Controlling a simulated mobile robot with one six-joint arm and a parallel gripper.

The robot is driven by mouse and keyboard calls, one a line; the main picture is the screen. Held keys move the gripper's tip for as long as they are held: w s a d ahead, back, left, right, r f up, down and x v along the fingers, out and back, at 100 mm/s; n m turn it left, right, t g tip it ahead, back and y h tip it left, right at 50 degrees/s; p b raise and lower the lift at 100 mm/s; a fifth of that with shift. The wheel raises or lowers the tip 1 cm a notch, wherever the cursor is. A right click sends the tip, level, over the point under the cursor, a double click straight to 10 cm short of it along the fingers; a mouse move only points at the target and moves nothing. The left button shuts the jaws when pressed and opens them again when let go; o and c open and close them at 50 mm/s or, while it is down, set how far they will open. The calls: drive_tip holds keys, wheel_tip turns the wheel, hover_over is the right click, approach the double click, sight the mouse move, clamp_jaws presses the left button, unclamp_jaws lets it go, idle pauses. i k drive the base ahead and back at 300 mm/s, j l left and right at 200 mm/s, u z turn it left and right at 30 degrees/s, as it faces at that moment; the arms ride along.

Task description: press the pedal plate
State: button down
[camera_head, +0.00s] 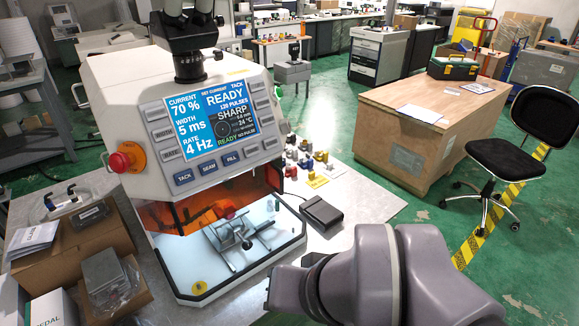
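A small dark grey block with a sloped top (322,212), which looks like the pedal, lies on the grey metal table to the right of the welding machine (160,110). Its top plate faces up, and nothing touches it. My grey arm fills the lower right of the view, in front of and below the pedal. Its rounded links show, but my gripper's fingers do not.
The machine's screen reads READY; a clamp fixture (232,240) sits in its lit chamber. Several small coloured parts (306,160) stand behind the pedal. Cardboard boxes (75,255) crowd the left. A wooden crate (430,125) and a black chair (510,160) stand right.

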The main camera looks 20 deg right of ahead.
sight(322, 211)
drive_tip(key=i+l, duration=0.3)
drive_tip(key=l, duration=0.15)
drive_tip(key=i+l, duration=0.6)
drive_tip(key=l, duration=0.25)
